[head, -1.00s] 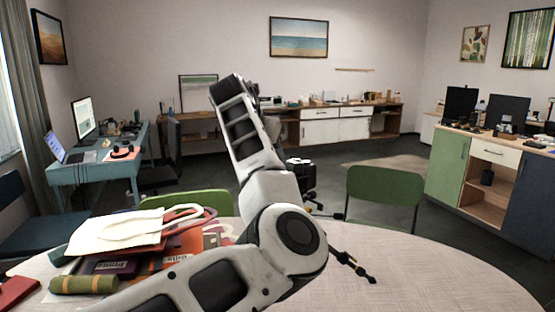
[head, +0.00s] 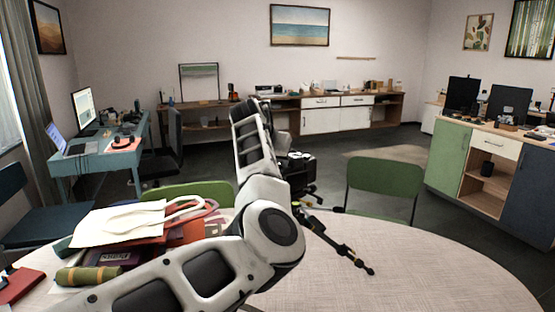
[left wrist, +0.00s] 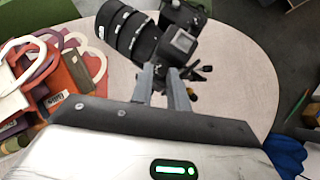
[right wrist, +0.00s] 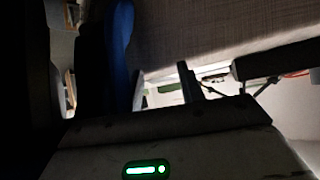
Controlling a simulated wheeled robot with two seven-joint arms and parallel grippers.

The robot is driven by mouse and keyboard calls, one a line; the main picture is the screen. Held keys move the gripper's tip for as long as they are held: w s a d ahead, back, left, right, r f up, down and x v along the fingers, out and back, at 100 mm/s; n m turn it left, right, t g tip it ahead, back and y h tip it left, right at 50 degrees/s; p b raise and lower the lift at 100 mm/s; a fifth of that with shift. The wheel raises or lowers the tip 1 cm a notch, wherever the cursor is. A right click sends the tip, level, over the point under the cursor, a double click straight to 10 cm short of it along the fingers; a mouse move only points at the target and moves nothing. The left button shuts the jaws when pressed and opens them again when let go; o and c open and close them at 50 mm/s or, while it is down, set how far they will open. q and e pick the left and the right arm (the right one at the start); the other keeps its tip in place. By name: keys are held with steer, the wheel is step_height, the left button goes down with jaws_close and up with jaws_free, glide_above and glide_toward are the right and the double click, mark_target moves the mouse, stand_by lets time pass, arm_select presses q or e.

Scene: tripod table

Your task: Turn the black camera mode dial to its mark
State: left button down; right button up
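A black camera (head: 299,164) with a long lens stands on a dark tripod (head: 345,253), partly hidden behind my left arm in the head view. The left wrist view shows the camera body (left wrist: 182,40) and its ribbed lens (left wrist: 128,32) close beyond the fingertips. I cannot make out the mode dial or its mark. My left gripper (left wrist: 163,72) has its fingers apart, with no object clearly held between them. Whether it touches the camera is unclear. My right gripper (right wrist: 163,76) is open and empty, low beside the table surface, in a dark view.
The round pale table (head: 430,270) is bare on its right side. Bags and books (head: 130,235) are piled at the left, with a green roll (head: 88,275) in front. A green chair (head: 383,185) stands behind the table.

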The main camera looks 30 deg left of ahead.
arm_select(q)
steer(key=shift+w+d+n+g+y+b, duration=0.1)
steer(key=shift+d+n+g+y+b, duration=0.15)
steer(key=shift+n+y, duration=0.75)
steer(key=shift+d+n+g+y+b, duration=0.2)
steer(key=shift+n+y, duration=0.5)
steer(key=shift+n, duration=0.6)
steer(key=c, duration=1.3)
jaws_free()
steer(key=shift+c, duration=0.2)
